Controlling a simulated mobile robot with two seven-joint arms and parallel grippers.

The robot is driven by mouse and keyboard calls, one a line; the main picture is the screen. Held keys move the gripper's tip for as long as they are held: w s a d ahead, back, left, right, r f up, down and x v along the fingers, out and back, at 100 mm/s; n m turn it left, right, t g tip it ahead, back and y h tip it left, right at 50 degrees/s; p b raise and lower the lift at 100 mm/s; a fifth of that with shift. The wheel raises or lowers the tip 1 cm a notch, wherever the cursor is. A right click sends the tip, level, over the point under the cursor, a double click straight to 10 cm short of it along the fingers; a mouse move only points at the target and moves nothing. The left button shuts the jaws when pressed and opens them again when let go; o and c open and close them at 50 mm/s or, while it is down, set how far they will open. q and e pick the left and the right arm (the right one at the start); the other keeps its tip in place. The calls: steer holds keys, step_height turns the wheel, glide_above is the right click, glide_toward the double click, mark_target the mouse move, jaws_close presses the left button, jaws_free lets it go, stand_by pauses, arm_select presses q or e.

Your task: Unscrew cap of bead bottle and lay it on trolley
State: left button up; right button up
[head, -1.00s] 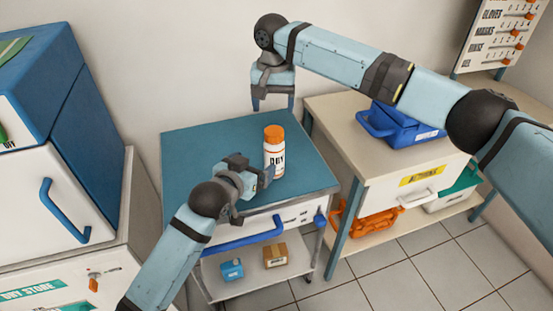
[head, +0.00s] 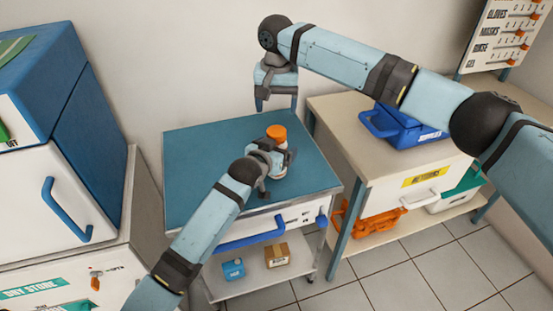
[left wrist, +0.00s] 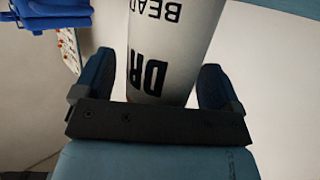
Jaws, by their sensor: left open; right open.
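The bead bottle (left wrist: 173,50) is white with black lettering and stands upright on the blue top of the trolley (head: 215,160). Its orange cap (head: 276,133) is on it. My left gripper (head: 275,160) is at the bottle's body, below the cap. In the left wrist view its two fingers (left wrist: 158,85) are open, one on each side of the bottle, with gaps showing. In the head view this gripper hides much of the bottle.
A bench (head: 345,130) with a blue case (head: 385,125) stands right of the trolley. A blue and white cabinet (head: 50,190) stands at the left. The trolley's lower shelf holds a small blue box (head: 233,268) and a brown box (head: 277,255). The trolley top's left part is clear.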

mark_target(277, 131)
arm_select(q)
steer(key=shift+c, duration=0.4)
jaws_close()
arm_select(e)
steer(key=m, duration=0.4)
steer(key=shift+a, duration=0.1)
steer(key=m, duration=0.4)
steer(key=shift+f+m, duration=0.1)
steer(key=shift+m, duration=0.2)
steer(key=shift+f, duration=3.95)
steer(key=shift+c, duration=0.4)
steer(key=c, duration=0.8)
steer(key=n, duration=0.6)
steer(key=shift+c, duration=0.2)
